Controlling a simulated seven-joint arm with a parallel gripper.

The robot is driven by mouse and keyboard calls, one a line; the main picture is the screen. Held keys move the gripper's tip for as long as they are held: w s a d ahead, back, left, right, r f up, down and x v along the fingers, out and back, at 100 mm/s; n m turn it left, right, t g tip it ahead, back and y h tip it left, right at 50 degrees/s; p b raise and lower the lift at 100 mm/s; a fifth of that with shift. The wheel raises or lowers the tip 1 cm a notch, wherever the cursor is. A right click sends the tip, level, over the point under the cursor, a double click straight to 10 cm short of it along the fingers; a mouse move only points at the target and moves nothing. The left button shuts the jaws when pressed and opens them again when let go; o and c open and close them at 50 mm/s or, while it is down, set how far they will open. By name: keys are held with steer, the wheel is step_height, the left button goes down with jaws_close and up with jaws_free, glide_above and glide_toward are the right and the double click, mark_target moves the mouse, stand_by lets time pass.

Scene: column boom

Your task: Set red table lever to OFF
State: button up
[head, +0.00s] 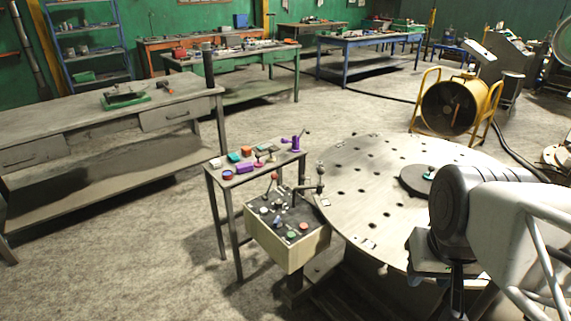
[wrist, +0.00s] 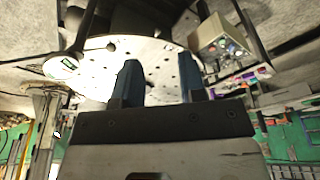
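A lever with a small red knob (head: 275,177) stands roughly upright at the back left of a control box (head: 283,250) in the head view. Its OFF marking is too small to read. The box also shows in the wrist view (wrist: 212,32), where I cannot pick out the red lever for sure. My gripper (wrist: 160,76) shows two blue fingers apart with nothing between them. It is over the round table side, well away from the lever. In the head view my arm is at the right, and the fingertips are not clear there.
A large round perforated table (head: 355,185) stands right of the box. A small table (head: 240,180) with several colored parts is behind it. A dark-knobbed crank (head: 320,170) rises at the box's right edge. A yellow fan (head: 450,105) stands farther back.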

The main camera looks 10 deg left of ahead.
steer(key=shift+w+a+r, duration=0.1)
steer(key=shift+w+r, duration=0.05)
steer(key=shift+w, duration=0.25)
steer(key=c, duration=0.5)
steer(key=shift+w+a+r, duration=0.1)
steer(key=shift+w+r, duration=0.05)
steer(key=shift+w, duration=0.2)
jaws_close()
steer(key=w+a+n+y, duration=0.15)
steer(key=w+a, duration=0.25)
steer(key=w, duration=0.9)
steer(key=w+a+n+g+y, duration=0.1)
steer(key=w+a+n, duration=0.15)
steer(key=w, duration=1.05)
steer(key=w+a+n+y, duration=0.15)
steer(key=w+a, duration=0.25)
steer(key=w, duration=1)
steer(key=w+a+f+n+y, duration=0.1)
steer(key=w+a+f, duration=0.4)
steer(key=w+f, duration=0.4)
steer(key=w+a+f+n+y, duration=0.1)
steer(key=w+a+f, duration=0.4)
steer(key=w+f, duration=0.3)
steer(key=w+a+f+n+g+y, duration=0.1)
steer(key=w+a+f+y, duration=0.1)
steer(key=w+a+f, duration=0.3)
steer(key=shift+w+f, duration=2.3)
steer(key=shift+w, duration=3)
